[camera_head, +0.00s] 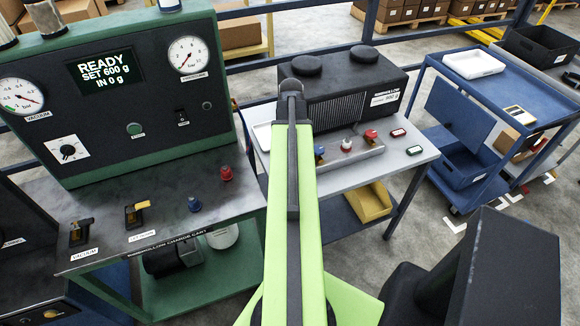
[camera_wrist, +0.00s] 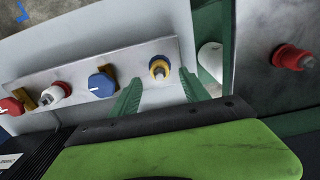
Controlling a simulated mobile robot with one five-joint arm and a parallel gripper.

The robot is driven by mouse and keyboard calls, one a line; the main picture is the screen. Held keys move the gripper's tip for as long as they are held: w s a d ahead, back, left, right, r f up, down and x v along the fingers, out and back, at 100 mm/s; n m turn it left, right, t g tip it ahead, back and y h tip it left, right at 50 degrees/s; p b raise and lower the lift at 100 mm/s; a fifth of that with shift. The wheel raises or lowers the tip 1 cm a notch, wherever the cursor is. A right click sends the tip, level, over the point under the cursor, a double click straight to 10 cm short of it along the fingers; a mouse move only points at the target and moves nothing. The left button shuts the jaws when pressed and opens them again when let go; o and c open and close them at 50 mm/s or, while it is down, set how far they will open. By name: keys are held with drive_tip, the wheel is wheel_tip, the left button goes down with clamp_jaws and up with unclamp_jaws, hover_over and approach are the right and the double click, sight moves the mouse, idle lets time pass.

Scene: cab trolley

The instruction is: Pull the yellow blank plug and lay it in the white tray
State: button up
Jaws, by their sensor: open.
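The yellow blank plug (camera_wrist: 159,66) shows in the wrist view as a yellow round piece with a pale metallic middle, at the end of a grey metal bar (camera_wrist: 128,68). My gripper (camera_wrist: 161,90) is open, its two green fingers apart. The plug lies between and just beyond the fingertips in the picture; contact cannot be told. In the head view my arm hides the plug and the gripper. A white tray (camera_head: 473,62) sits on top of the blue trolley at the right. Another white tray-like piece (camera_head: 262,135) shows partly beside my arm on the grey bench.
A blue knob (camera_wrist: 102,84), a white knob (camera_wrist: 54,94) and a red knob (camera_wrist: 10,106) stand along the same bar. A black ribbed machine (camera_head: 345,85) stands behind it. The green charge cart (camera_head: 150,225) is at the left. A red fitting (camera_wrist: 291,57) shows right of the gripper.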

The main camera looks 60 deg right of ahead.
wheel_tip(320, 180, down, 5)
drive_tip(key=b, duration=0.3)
drive_tip(key=shift+r, duration=0.15)
drive_tip(key=shift+r, duration=0.1)
idle(0.6)
clamp_jaws()
idle(0.5)
drive_tip(key=shift+r+p, duration=2.85)
drive_tip(key=shift+r, duration=0.15)
